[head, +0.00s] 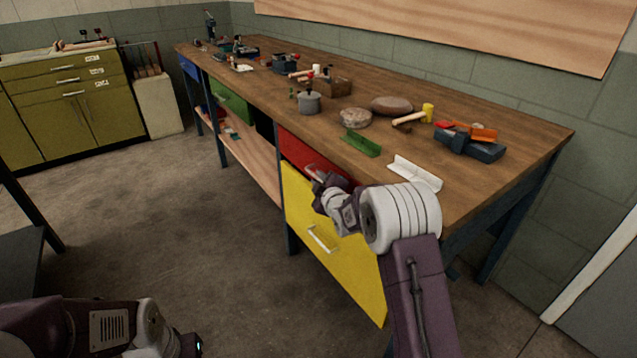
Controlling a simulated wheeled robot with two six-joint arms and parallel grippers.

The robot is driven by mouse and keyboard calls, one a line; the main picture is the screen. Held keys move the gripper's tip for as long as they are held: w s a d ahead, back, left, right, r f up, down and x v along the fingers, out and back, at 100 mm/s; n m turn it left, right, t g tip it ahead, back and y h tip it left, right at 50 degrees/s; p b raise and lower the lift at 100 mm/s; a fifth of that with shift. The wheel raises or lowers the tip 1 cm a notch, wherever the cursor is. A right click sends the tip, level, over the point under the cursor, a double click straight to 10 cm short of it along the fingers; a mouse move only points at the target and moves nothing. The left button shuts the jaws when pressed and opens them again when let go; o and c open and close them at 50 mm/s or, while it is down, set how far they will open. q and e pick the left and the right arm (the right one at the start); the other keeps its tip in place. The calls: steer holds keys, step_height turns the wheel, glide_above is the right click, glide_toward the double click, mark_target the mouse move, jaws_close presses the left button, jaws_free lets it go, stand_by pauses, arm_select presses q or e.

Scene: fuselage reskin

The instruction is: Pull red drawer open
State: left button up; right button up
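The red drawer (300,152) is under the workbench top, above a yellow door or drawer front, and looks closed. My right gripper (315,173) is at the red drawer's front, by its handle; my wrist and arm cover the drawer's right part. The fingers are small and dark here, so I cannot tell whether they are shut on the handle. My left arm lies low at the left of the view, and its gripper end (192,345) is down by the bottom edge, far from the drawer. Its fingers are not clear.
The workbench (300,125) carries a grey pot (309,103), a green bracket (361,143), a white angle piece (415,172), a mallet (427,113) and other tools. The yellow front (330,250) is right below the red drawer. The floor (200,230) left of the bench is clear.

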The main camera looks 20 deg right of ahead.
steer(key=shift+w, duration=0.3)
jaws_close()
steer(key=shift+f, duration=0.1)
stand_by(1.2)
